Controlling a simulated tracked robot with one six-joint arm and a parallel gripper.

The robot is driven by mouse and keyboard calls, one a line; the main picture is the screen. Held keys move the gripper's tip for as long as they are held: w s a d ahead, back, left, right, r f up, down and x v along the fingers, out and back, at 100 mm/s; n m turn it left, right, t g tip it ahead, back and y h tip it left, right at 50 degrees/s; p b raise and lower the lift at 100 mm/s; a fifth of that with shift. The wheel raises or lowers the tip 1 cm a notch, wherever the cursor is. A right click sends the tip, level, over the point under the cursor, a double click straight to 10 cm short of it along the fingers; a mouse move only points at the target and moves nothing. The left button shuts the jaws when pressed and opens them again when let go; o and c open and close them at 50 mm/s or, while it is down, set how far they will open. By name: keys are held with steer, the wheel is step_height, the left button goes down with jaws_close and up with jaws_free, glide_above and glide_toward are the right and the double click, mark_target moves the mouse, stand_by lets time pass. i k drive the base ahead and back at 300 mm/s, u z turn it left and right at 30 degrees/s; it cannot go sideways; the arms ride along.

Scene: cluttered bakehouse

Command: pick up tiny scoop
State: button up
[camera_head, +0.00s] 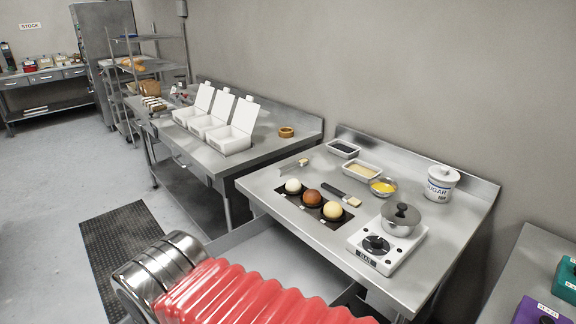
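I cannot make out a tiny scoop for certain in this view. Two small tools lie on the near steel table (437,262). One is a small pale-handled tool (303,163) at its back left, too small to identify. The other is a dark-handled tool with a pale end (345,197), behind the dough balls, perhaps a brush. My gripper is not in view.
White, brown and yellow balls (333,210) sit in a dark holder. Trays (361,170), a yellow-filled bowl (383,186), a sugar jar (441,184) and a lidded pot (401,219) on a burner crowd the table. Open white boxes (229,141) stand on the farther table.

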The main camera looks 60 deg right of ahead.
mark_target(302, 162)
steer(key=u, duration=0.05)
steer(key=i, duration=2.75)
steer(key=z, duration=2.45)
